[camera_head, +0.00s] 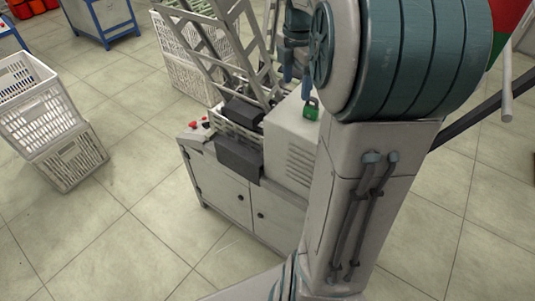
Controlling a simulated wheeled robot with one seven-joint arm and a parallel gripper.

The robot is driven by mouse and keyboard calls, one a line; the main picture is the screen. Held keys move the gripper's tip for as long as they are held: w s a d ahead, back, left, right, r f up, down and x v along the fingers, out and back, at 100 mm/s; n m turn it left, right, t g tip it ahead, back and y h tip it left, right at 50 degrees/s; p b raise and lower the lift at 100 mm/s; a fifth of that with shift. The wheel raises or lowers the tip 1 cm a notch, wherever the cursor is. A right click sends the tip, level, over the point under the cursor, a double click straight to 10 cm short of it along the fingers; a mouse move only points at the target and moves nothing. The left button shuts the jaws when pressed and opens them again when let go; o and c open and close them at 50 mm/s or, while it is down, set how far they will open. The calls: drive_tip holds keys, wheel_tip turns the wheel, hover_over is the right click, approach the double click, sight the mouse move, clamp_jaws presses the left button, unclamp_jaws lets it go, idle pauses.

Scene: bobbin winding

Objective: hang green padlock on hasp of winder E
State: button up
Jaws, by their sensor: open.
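The green padlock (311,111) is small in the head view, at the upper right edge of the winder's light housing, just left of my arm. Whether it hangs from a hasp or rests on the housing is too small to tell. My gripper (297,83) points down over the winder, partly behind my arm, with its fingers apart. The padlock shows just below the right finger; contact cannot be made out. The winder (225,195) is a pale cabinet with two doors. No letter and no hasp can be made out.
A slanted metal frame (222,45) rises from the winder, with dark boxes (238,158) at its front. White crates (65,155) are stacked at left, and others (190,60) behind the winder. A blue-framed cabinet (103,20) stands farther back. Tiled floor (130,240) is clear at front left.

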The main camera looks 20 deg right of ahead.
drive_tip(key=s+a+f+m+t, duration=0.1)
drive_tip(key=s+a+f+m, duration=0.2)
drive_tip(key=s+a+m, duration=0.5)
drive_tip(key=s+a+f+m+t, duration=0.1)
drive_tip(key=s+a+f+m, duration=0.3)
drive_tip(key=s+a+m, duration=0.3)
drive_tip(key=m, duration=0.4)
drive_tip(key=shift+s+a+t, duration=0.3)
drive_tip(key=shift+s+a, duration=0.05)
drive_tip(key=shift+c, duration=0.4)
